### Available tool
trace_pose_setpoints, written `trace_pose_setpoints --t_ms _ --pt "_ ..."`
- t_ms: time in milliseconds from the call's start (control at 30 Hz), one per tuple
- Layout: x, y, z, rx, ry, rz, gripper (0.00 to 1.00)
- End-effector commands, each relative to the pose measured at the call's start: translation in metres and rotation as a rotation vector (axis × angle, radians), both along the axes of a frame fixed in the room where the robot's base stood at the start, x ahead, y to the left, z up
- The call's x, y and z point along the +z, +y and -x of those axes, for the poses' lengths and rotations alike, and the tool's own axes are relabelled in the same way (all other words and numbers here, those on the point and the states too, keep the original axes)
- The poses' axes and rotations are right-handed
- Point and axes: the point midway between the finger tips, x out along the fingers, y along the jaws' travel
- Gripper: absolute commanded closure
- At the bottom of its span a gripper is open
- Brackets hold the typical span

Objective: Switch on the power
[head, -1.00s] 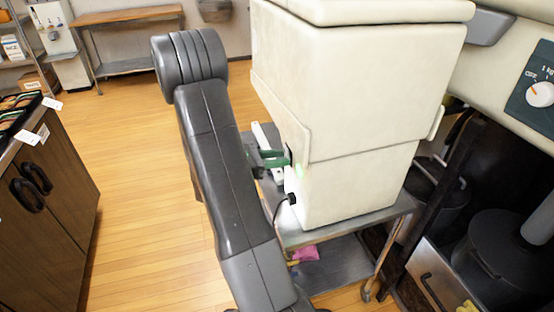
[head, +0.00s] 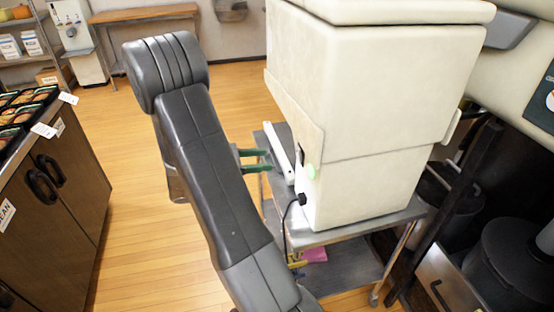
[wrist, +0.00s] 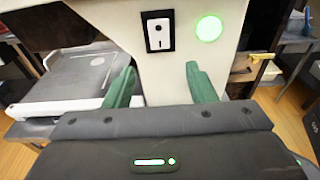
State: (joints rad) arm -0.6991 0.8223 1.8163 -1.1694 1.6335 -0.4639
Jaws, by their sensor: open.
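The cream machine (head: 365,95) stands on a metal cart. On its side, the wrist view shows a white rocker power switch (wrist: 158,34) in a black frame, with a round mark above and a bar mark below. Which half is pressed in, I cannot tell. A round green lamp (wrist: 209,28) right of the switch glows; it also shows in the head view (head: 311,171). My gripper (wrist: 160,84) has two green fingers, open and empty, below and in front of the switch. In the head view my gripper (head: 262,160) is apart from the machine's side, to its left.
The metal cart (head: 330,232) has a lower shelf with a pink item (head: 315,255). A black cord (head: 287,222) plugs into the machine's side. A wooden cabinet (head: 75,190) with food trays stands at left. Open wooden floor lies between.

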Motion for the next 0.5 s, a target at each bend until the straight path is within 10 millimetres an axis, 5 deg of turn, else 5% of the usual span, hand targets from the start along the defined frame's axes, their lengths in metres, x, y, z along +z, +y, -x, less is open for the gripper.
trace_pose_setpoints --t_ms 200,500 --pt "0.005 0.035 0.011 0.003 -0.001 0.001 0.49" --pt "0.007 0.047 0.016 -0.001 0.0 0.001 0.49"
